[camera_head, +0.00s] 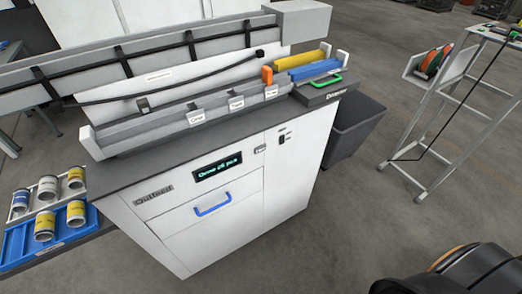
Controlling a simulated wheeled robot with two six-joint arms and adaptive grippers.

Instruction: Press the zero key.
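The white loader cabinet (225,205) stands in the middle of the view. Its front has a dark display (218,167) with lit green text that is too small to read surely. A small light key or plate (260,149) sits right of the display. A dark switch-like part (282,139) is further right, with a tiny mark above it. I cannot read a zero on either, so I cannot tell which is the zero key.
A blue-handled drawer (213,205) is under the display. A grey trough (190,115) with an orange block (267,75) lies on top. A blue tray (20,247) of cans is at left. A dark bin (352,130) and metal stand (445,120) are right.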

